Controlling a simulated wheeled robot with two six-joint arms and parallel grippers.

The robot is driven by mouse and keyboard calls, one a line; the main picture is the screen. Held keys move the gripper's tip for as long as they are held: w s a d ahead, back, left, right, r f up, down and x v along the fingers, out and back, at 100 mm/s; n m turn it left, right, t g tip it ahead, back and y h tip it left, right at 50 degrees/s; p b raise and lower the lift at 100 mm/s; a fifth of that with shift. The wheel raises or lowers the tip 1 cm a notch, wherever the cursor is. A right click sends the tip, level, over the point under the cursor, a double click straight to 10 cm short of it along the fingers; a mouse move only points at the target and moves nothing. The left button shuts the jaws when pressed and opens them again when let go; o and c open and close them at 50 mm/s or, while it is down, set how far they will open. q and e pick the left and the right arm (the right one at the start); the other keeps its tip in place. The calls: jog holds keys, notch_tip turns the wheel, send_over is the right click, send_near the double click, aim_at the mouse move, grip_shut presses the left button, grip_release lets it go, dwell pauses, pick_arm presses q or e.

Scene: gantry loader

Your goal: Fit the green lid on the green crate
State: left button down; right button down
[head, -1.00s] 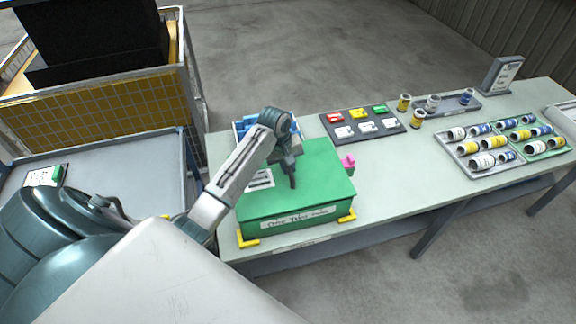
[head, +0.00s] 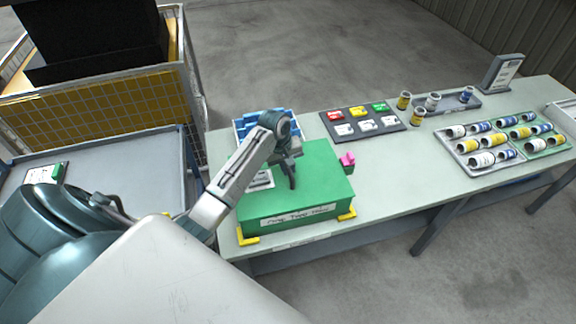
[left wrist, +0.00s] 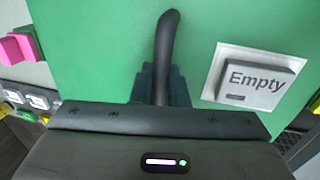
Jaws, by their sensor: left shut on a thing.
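The green lid (head: 315,172) is a flat green plate with a dark upright handle and a label reading "Empty" (left wrist: 256,77). In the head view it lies over the green crate (head: 330,208), whose front wall carries a white name label. The lid's edges look roughly in line with the crate's walls; I cannot tell whether it is fully seated. My left gripper (head: 290,172) is over the lid, shut on its handle (left wrist: 166,55). Its jaws show low in the left wrist view. The crate's inside is hidden. My right gripper is not in view.
Yellow corner brackets (head: 248,237) stand at the crate's front corners. A pink block on a green base (head: 347,160) is close to the lid's right side. A blue bin (head: 272,116) is behind. A dark panel of coloured blocks (head: 362,122) and trays of cans (head: 487,158) lie rightward.

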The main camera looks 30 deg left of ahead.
pick_arm(q)
jog(key=c, duration=1.3)
grip_release()
jog(key=shift+c, duration=0.2)
jog(key=shift+a+r+b, duration=0.1)
jog(key=shift+r+b, duration=0.2)
jog(key=shift+r, duration=0.25)
notch_tip(320, 180, up, 10)
jog(key=s+a+b, duration=0.1)
jog(key=b, duration=0.1)
jog(key=shift+s+f+b, duration=0.2)
jog(key=shift+s+b, duration=0.1)
jog(key=shift+b, duration=0.1)
